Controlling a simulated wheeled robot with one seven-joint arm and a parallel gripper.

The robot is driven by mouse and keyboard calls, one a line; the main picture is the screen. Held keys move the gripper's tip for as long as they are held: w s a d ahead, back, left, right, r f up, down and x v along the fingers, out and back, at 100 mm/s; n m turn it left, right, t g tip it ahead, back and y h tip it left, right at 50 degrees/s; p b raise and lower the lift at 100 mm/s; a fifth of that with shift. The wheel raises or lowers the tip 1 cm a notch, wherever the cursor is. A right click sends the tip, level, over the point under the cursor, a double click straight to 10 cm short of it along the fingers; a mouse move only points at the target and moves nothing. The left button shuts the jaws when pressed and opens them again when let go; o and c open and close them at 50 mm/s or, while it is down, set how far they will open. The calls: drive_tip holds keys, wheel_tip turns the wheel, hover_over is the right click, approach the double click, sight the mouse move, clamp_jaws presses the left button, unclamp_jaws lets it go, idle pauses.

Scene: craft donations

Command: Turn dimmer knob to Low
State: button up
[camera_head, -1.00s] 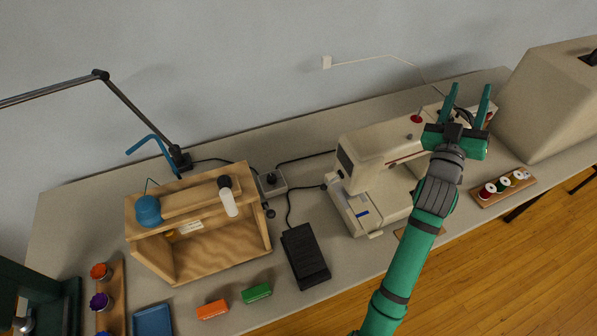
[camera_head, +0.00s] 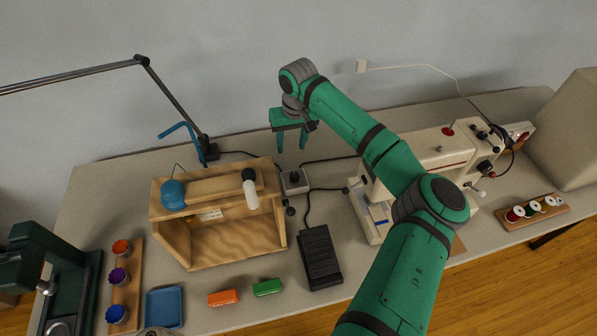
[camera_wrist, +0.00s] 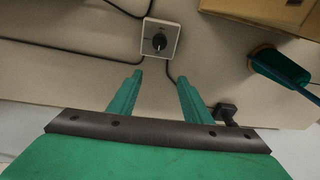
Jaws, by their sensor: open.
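The dimmer is a small light-grey box (camera_head: 302,181) on the table, just right of the wooden box, with a round black knob (camera_head: 294,176) on top. Any setting marks are too small to read. My gripper (camera_head: 292,146) is open and empty, fingers pointing down, above and behind the dimmer. The two green fingers (camera_wrist: 159,77) are apart and do not touch the knob.
A wooden box (camera_head: 230,235) with a blue item and a white bottle stands left of the dimmer. A black foot pedal (camera_head: 319,257) lies in front, and a sewing machine (camera_head: 440,148) stands to the right. Cables run from the dimmer. A lamp base (camera_head: 207,147) stands behind left.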

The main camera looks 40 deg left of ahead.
sight(295, 175)
drive_tip(key=shift+g+h, duration=0.3)
drive_tip(key=shift+h, duration=0.5)
drive_tip(key=f, duration=0.3)
drive_tip(key=s+d+f, duration=0.1)
drive_tip(key=f, duration=0.3)
drive_tip(key=d+f, duration=0.1)
drive_tip(key=f, duration=0.3)
drive_tip(key=shift+s, duration=0.2)
drive_tip(key=c, duration=1.1)
drive_tip(key=shift+o, duration=0.2)
